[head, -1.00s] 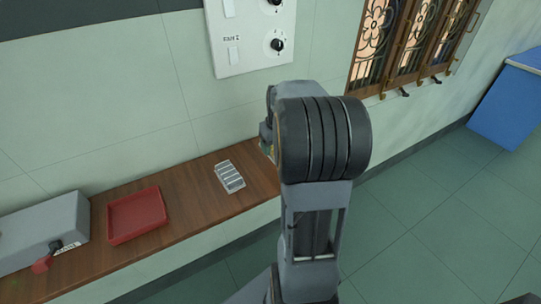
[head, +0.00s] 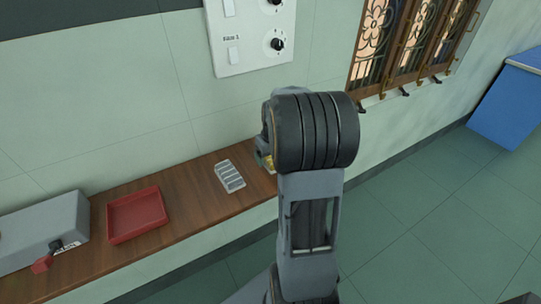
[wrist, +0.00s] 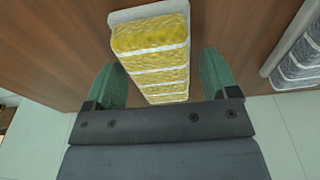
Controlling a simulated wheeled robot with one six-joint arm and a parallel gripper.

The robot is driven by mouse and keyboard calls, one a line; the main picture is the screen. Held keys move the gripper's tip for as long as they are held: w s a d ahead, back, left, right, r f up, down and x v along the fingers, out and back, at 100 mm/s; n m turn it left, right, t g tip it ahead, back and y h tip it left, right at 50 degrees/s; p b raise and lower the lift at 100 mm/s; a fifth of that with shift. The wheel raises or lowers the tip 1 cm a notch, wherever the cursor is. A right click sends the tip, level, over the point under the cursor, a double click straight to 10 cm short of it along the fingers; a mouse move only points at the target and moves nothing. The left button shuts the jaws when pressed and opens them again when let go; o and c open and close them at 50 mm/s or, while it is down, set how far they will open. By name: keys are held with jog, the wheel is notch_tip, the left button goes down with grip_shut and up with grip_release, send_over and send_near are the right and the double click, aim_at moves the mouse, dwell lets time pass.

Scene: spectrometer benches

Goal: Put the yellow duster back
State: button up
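The yellow duster (wrist: 152,55) is a long block with pale cross bands, lying on the wooden bench. A white edge shows around its far end in the wrist view. In the head view only a small yellow patch (head: 267,163) shows beside my arm. My gripper (wrist: 157,68) is open, with one green finger on each side of the duster. A narrow gap shows between the duster and each finger. The near end of the duster is hidden behind the gripper body.
A grey banded block (wrist: 298,62) lies to the right in the wrist view; it also shows on the bench in the head view (head: 230,176). A red tray (head: 137,215) and a grey box (head: 40,228) stand further left. A white panel (head: 250,36) hangs above.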

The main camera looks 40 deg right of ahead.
jog(key=shift+o, duration=0.6)
jog(key=shift+r, duration=0.1)
notch_tip(320, 180, up, 11)
jog(key=s, duration=0.2)
jog(key=s+a+f+n+t, duration=0.1)
jog(key=s+a, duration=0.4)
jog(key=a, duration=0.5)
jog(key=s+a+f+t, duration=0.1)
jog(key=s+a, duration=0.4)
jog(key=a, duration=0.6)
jog(key=shift+f+n, duration=0.4)
jog(key=shift+f, duration=0.35)
jog(key=shift+r+p, duration=0.75)
jog(key=shift+p, duration=0.05)
